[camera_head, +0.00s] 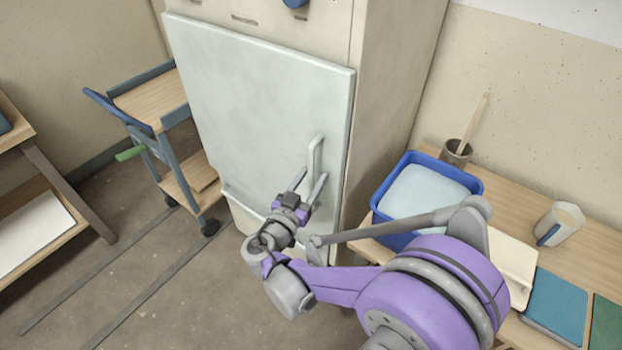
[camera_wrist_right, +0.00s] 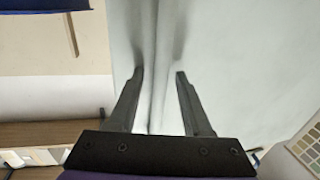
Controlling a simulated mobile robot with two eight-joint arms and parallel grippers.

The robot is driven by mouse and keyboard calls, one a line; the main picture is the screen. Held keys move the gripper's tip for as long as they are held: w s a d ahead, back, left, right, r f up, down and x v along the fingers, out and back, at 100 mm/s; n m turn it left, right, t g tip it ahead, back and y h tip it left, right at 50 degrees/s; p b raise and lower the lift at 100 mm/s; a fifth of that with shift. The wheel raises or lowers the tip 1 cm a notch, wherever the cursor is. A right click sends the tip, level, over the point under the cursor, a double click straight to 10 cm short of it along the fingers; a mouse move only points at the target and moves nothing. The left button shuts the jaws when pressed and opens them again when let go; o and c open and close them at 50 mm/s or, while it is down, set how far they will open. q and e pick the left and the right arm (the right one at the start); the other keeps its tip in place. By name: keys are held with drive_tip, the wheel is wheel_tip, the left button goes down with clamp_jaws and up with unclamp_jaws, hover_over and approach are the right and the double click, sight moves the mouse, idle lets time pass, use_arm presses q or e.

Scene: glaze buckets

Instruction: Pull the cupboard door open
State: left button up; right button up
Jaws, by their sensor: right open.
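The cupboard door (camera_head: 250,105) is a large pale panel and looks closed against the cupboard body (camera_head: 388,95). Its upright pale handle (camera_head: 316,156) is near the door's right edge. My right gripper (camera_head: 309,183) is open at the lower part of the handle. In the right wrist view, its two dark fingers (camera_wrist_right: 160,74) point at the pale door (camera_wrist_right: 235,55). A pale upright strip, seemingly the handle, runs between them. I cannot tell whether the fingers touch it. My left gripper is not in view.
A blue-framed trolley (camera_head: 160,120) stands left of the cupboard. A workbench (camera_head: 520,180) on the right holds a blue basin (camera_head: 475,184), a brush pot (camera_head: 456,153) and a white jug (camera_head: 561,224). Bare floor (camera_head: 190,290) lies in front of the door.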

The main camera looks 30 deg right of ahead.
clamp_jaws()
idle(1.3)
